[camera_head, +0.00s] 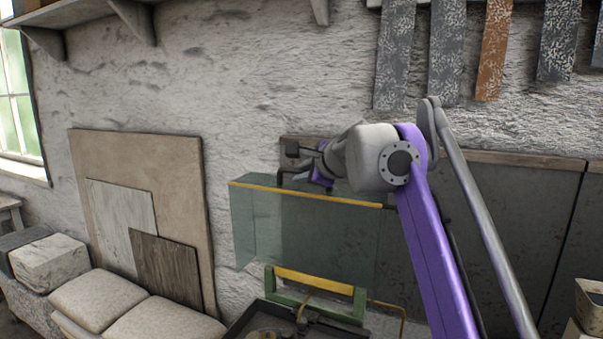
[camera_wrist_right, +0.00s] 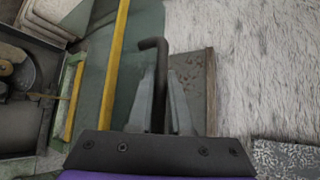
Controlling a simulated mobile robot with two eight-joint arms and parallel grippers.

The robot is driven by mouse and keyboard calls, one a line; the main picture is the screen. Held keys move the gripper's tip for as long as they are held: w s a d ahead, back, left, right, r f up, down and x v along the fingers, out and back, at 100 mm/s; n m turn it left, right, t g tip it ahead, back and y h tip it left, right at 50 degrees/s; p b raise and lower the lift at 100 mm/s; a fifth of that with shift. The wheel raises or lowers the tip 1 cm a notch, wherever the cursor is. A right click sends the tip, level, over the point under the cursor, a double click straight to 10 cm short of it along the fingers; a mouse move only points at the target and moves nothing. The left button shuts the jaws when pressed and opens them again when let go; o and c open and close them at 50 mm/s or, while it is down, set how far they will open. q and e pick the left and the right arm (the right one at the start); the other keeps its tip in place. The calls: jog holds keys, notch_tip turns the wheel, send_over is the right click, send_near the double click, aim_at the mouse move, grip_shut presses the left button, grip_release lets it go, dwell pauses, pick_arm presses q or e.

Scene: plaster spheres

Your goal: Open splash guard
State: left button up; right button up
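The splash guard is a see-through greenish box-like panel with a yellow top edge; its pane (camera_head: 310,235) hangs upright in front of the wall in the head view. Its yellow edge (camera_wrist_right: 117,55) runs up the right wrist view. A dark bent handle (camera_wrist_right: 161,60) sits by that edge. My right gripper (camera_head: 308,172) is at the guard's top edge, partly hidden by its own wrist. In the right wrist view its two grey fingers (camera_wrist_right: 162,72) lie close on both sides of the handle, shut on it. My left gripper is not in view.
Below the guard stands a green frame with a yellow bar (camera_head: 313,281) and a dark tray-like machine top (camera_head: 255,318). Padded seats (camera_head: 130,305) and leaning boards (camera_head: 140,190) are at the left. Dark panels (camera_head: 520,215) line the wall at the right.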

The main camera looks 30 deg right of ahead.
aim_at(346, 186)
jog(key=o, duration=0.5)
jog(key=shift+s+d, duration=0.15)
jog(key=shift+c, duration=0.2)
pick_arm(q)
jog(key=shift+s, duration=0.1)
pick_arm(e)
jog(key=shift+r, duration=0.1)
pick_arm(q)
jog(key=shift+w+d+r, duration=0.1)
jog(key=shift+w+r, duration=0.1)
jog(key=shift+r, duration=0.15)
pick_arm(e)
jog(key=v, duration=1.1)
